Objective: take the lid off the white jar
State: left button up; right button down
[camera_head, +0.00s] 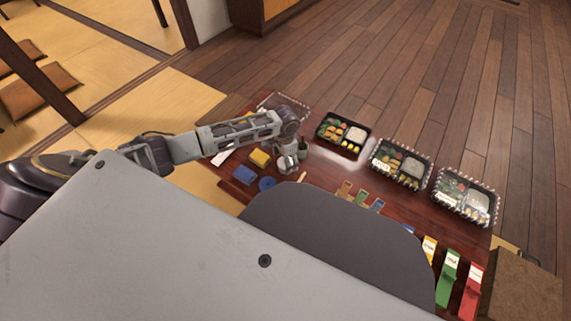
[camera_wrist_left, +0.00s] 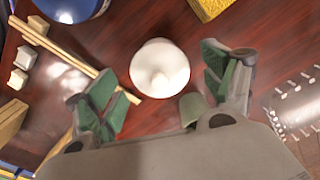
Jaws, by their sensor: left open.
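The white jar shows from above in the left wrist view (camera_wrist_left: 160,68). Its round white lid is on, with a small knob in the middle. In the head view the jar is mostly hidden by my left gripper (camera_head: 289,160), which is over the low dark red table (camera_head: 225,180). In the wrist view my left gripper (camera_wrist_left: 164,86) is open, with one green-padded finger left of the jar and the other right of it. Gaps show between the fingers and the lid, and nothing is held. My right gripper is not in view.
Three bento boxes (camera_head: 342,134) line the far side. My body hides the near table.

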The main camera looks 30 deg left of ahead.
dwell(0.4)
pick_arm(q)
jog(key=c, duration=0.9)
jog(key=shift+c, duration=0.2)
jog(key=shift+r+p, duration=0.4)
jog(key=shift+r, duration=0.3)
notch_tip(320, 180, up, 7)
jog(key=p, duration=0.3)
jog(key=shift+f, duration=0.15)
jog(key=shift+r+p, duration=0.45)
jog(key=shift+r, duration=0.5)
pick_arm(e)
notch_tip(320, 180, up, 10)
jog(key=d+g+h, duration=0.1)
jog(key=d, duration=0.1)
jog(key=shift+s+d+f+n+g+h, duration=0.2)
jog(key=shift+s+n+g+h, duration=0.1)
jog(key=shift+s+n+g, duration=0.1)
